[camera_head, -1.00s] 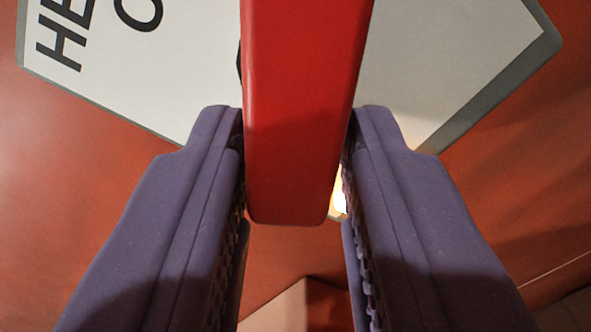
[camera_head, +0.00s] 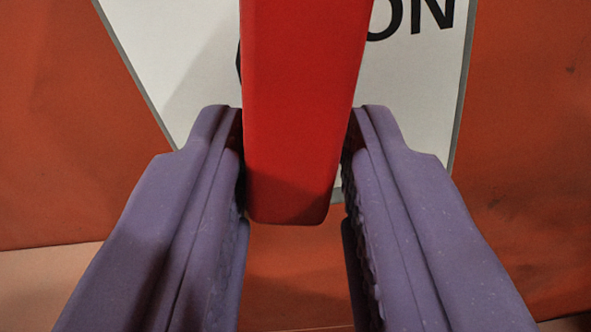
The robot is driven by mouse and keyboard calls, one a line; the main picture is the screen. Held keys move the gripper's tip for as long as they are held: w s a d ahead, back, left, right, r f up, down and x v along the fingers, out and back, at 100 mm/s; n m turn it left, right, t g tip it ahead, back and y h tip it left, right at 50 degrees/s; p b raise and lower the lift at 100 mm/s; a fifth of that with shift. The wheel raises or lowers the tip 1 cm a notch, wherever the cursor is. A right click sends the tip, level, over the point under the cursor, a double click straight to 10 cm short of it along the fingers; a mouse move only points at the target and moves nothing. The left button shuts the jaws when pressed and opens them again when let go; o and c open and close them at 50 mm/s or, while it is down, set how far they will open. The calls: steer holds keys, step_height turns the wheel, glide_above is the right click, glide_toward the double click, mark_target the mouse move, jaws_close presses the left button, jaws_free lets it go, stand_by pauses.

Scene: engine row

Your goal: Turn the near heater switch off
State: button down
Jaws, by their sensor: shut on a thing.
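The heater switch shows as a red bar-shaped handle (camera_head: 300,120) running down from the top middle of the view. Its lower end sits between the two purple fingers of my gripper (camera_head: 296,160), which is shut on it. Behind the handle is a white label plate (camera_head: 185,60) with a grey edge. The letters "ON" show on the plate at the upper right. A dark part shows just left of the handle; the rest of the switch is hidden behind the handle or out of the frame.
An orange-red panel (camera_head: 530,150) surrounds the plate on both sides. A pale surface (camera_head: 45,285) shows at the lower left, below the panel's edge. No loose objects are in view.

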steer(key=shift+d+r+n+b, duration=0.1)
steer(key=shift+d+n+b, duration=0.1)
steer(key=shift+n+b, duration=0.4)
steer(key=shift+d+r+n, duration=0.1)
steer(key=shift+r+n, duration=0.05)
steer(key=shift+n, duration=0.45)
steer(key=c, duration=1)
jaws_free()
steer(key=p+v, duration=0.1)
steer(key=v, duration=0.7)
